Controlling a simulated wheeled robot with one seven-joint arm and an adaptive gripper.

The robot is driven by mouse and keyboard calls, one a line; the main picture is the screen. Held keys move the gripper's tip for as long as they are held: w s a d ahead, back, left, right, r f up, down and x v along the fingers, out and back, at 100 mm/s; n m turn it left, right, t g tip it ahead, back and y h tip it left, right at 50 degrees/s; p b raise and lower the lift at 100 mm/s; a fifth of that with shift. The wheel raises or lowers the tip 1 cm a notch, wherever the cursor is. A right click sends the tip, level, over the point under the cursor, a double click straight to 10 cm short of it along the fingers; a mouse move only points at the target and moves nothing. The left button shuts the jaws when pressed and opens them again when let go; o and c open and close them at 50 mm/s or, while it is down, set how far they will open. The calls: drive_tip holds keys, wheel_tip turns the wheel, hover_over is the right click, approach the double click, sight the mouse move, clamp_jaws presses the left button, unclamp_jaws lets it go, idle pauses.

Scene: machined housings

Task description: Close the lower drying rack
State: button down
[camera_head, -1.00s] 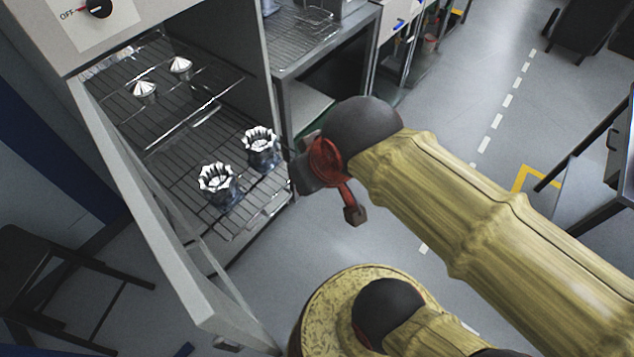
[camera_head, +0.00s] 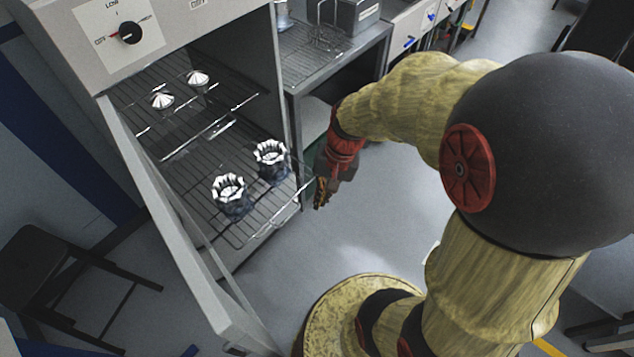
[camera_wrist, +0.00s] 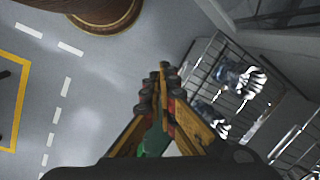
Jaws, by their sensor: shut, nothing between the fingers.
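The lower drying rack (camera_head: 200,148) is a wire shelf that sticks out of the open oven cabinet. Two fluted metal housings stand on it, a nearer one (camera_head: 231,195) and a farther one (camera_head: 271,162). My gripper (camera_head: 319,205) is shut and empty, beside the rack's right front corner. I cannot tell whether it touches the rack. In the wrist view my shut gripper (camera_wrist: 164,68) points past the rack (camera_wrist: 205,62), which lies to its right with a housing (camera_wrist: 245,80) on it.
The upper rack (camera_head: 130,112) holds two pointed metal parts. The open oven door (camera_head: 175,230) stands at the left of the racks. A steel bench (camera_head: 325,60) stands right of the oven. A black chair (camera_head: 70,285) is at lower left. Floor in front is clear.

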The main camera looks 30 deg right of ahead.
drive_tip(key=w+d+f+m+t+p, duration=0.1)
drive_tip(key=w+d+f+m, duration=0.2)
drive_tip(key=f+m, duration=0.35)
drive_tip(key=w+d+f+m+y, duration=0.1)
drive_tip(key=w+d+f+m, duration=0.2)
drive_tip(key=f+m, duration=0.3)
drive_tip(key=w+d+f+m+t+p, duration=0.1)
drive_tip(key=w+d+f+m, duration=0.2)
drive_tip(key=f+m, duration=0.35)
drive_tip(key=w+d+f+m+t+h, duration=0.1)
drive_tip(key=w+d+f+m+h, duration=0.1)
drive_tip(key=w+d+m, duration=0.25)
drive_tip(key=w+a+f+b, duration=0.2)
drive_tip(key=w+f+b, duration=0.1)
drive_tip(key=w+f, duration=0.4)
drive_tip(key=shift+w+f+m+b, duration=0.15)
drive_tip(key=shift+f+m+b, duration=0.3)
drive_tip(key=shift+f, duration=0.45)
drive_tip(key=shift+w, duration=0.1)
